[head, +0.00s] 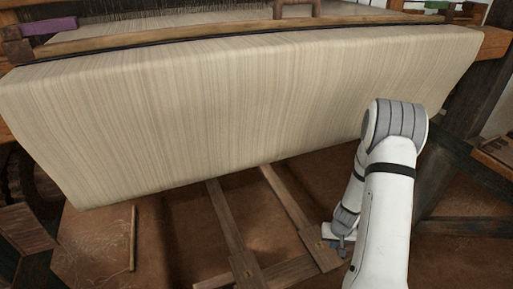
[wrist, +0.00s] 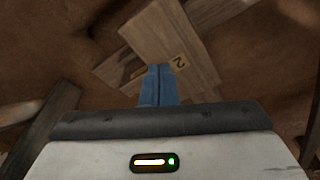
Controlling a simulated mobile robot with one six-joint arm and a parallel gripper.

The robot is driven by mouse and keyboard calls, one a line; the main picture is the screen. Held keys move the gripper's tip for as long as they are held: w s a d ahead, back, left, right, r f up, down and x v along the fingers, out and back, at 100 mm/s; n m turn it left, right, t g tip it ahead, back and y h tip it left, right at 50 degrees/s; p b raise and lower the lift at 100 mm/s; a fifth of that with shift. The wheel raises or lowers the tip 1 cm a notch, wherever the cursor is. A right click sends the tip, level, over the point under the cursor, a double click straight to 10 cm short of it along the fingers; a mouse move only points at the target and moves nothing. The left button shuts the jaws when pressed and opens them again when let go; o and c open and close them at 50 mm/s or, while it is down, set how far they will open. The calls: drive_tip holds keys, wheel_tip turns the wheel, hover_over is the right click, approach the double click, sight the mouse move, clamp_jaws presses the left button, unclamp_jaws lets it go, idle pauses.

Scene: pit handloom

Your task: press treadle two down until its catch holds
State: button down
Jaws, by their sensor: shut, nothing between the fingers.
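Treadle two (head: 294,205) is the right one of two wooden planks running out from under the cloth in the head view. In the wrist view its wide end (wrist: 165,35) carries a small yellow tag with a 2. My gripper (head: 338,246) is down at the near end of this treadle. Its blue fingers (wrist: 158,70) are shut together and empty, with their tips over the plank's end beside the tag. I cannot tell whether they touch the wood. I cannot make out the catch.
Another treadle (head: 230,225) lies to the left, and a crosspiece (head: 275,273) shows low between them. A wide striped cloth (head: 230,105) hangs above the treadles. A thin stick (head: 132,238) lies on the brown ground at left. A dark timber frame (head: 465,150) stands at right.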

drive_tip(key=shift+r, duration=0.35)
drive_tip(key=s+a+r, duration=0.1)
drive_tip(key=a+r, duration=0.2)
drive_tip(key=r, duration=0.4)
drive_tip(key=s+a+r+n+y, duration=0.1)
drive_tip(key=a+r, duration=0.2)
drive_tip(key=r, duration=0.3)
drive_tip(key=s+a+r, duration=0.2)
drive_tip(key=a+r, duration=0.2)
drive_tip(key=r, duration=0.3)
drive_tip(key=s+a+r+n, duration=0.1)
drive_tip(key=s+a+r, duration=0.3)
drive_tip(key=s+r, duration=0.8)
drive_tip(key=s, duration=0.2)
drive_tip(key=shift+s+a+r+g+h, duration=0.15)
drive_tip(key=shift+s+r+g+h, duration=0.05)
drive_tip(key=shift+s+g+h, duration=0.15)
